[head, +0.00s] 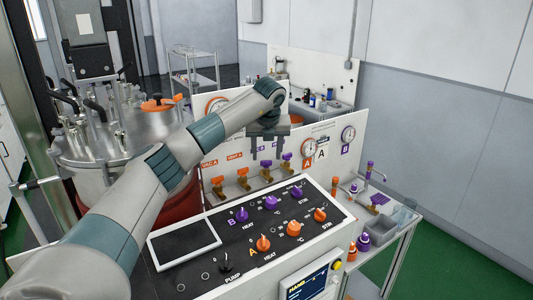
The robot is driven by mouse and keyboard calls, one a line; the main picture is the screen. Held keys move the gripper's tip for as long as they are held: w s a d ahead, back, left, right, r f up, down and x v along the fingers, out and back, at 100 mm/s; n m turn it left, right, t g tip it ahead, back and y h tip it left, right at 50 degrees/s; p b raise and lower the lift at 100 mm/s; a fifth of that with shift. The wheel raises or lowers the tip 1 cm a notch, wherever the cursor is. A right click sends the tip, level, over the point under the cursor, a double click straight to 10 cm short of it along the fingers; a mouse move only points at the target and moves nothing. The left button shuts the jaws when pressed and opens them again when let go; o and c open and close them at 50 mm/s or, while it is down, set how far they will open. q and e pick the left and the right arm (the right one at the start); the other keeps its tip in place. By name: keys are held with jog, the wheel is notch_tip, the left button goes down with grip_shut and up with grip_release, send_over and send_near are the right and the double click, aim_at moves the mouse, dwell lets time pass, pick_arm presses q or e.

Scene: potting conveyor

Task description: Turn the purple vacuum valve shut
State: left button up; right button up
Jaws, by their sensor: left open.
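Two valves with purple handles and brass bodies stand in a row behind the control console: one purple valve (266,165) just below my left gripper, another purple valve (287,160) to its right. My gripper partly covers the labels above them, so I cannot tell which is the vacuum one. My left gripper (266,154) is open and empty, its fingers pointing down in front of the panel (325,128) and just above the nearer purple valve. I cannot tell whether it touches the valve. My right gripper is out of view.
Two orange-handled valves, one (218,184) and another (243,176), stand left of the purple ones. The console (200,270) with orange and purple knobs lies in front. A steel vessel (120,135) stands left. A side table (395,232) with cups stands right.

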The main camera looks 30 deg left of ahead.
aim_at(266, 161)
pick_arm(q)
jog(key=shift+p+x, duration=0.45)
jog(key=shift+x, duration=1.15)
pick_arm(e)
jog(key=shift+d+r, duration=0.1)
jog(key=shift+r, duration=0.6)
pick_arm(q)
jog(key=shift+c, duration=0.6)
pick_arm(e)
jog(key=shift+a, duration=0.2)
pick_arm(q)
jog(key=c, duration=0.9)
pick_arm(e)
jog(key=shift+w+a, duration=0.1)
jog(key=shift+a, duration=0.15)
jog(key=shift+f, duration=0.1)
